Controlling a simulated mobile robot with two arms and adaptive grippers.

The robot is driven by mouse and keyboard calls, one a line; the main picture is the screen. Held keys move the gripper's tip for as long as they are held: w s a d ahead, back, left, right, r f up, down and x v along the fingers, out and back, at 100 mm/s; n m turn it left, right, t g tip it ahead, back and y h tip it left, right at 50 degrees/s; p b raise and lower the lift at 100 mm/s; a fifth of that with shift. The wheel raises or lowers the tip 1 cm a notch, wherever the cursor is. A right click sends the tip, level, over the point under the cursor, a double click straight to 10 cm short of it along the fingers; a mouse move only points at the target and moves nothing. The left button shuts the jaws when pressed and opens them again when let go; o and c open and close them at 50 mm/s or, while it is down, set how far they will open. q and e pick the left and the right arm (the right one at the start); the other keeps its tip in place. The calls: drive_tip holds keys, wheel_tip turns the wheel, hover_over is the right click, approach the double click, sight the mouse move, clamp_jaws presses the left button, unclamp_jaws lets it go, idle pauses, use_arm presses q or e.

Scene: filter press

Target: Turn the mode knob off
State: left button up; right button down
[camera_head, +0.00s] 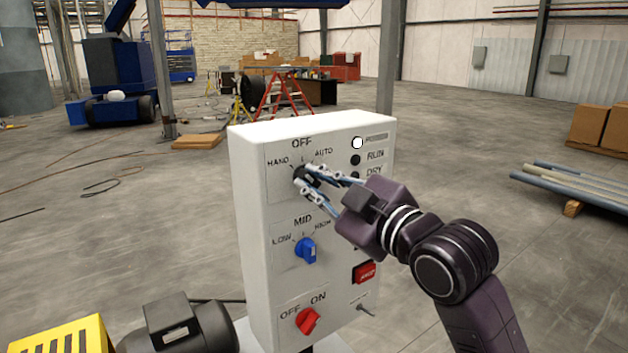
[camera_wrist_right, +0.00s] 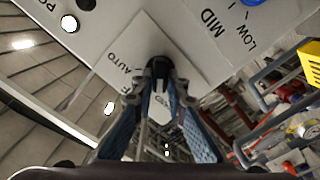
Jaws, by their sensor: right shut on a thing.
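The mode knob (camera_head: 301,174) is a black knob at the upper left of a white control box, under the labels HAND, OFF and AUTO. My right gripper (camera_head: 307,180) is shut on it, with a fingertip on either side. In the right wrist view the black mode knob (camera_wrist_right: 158,66) sits between the two blue-grey fingers of my right gripper (camera_wrist_right: 160,78). The gripper covers much of the knob, so I cannot tell which label it points to. My left gripper is in neither view.
The control box (camera_head: 250,235) also carries a blue LOW-MID-HIGH knob (camera_head: 305,250), a red OFF-ON knob (camera_head: 307,320), a red button (camera_head: 364,272) and a small toggle (camera_head: 366,309). A dark motor (camera_head: 180,325) and a yellow guard (camera_head: 62,340) stand at the lower left.

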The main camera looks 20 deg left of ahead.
drive_tip(key=m+p, duration=0.4)
drive_tip(key=shift+w+r+m, duration=0.1)
drive_tip(key=shift+r+m, duration=0.05)
drive_tip(key=shift+m, duration=0.25)
drive_tip(key=shift+d+m+p, duration=0.1)
drive_tip(key=shift+m+p, duration=1.1)
drive_tip(key=shift+m, duration=0.6)
drive_tip(key=shift+f, duration=0.2)
drive_tip(key=c, duration=1.9)
unclamp_jaws()
drive_tip(key=shift+c, duration=0.2)
drive_tip(key=shift+r, duration=0.1)
drive_tip(key=shift+d, duration=0.1)
drive_tip(key=v, duration=1.2)
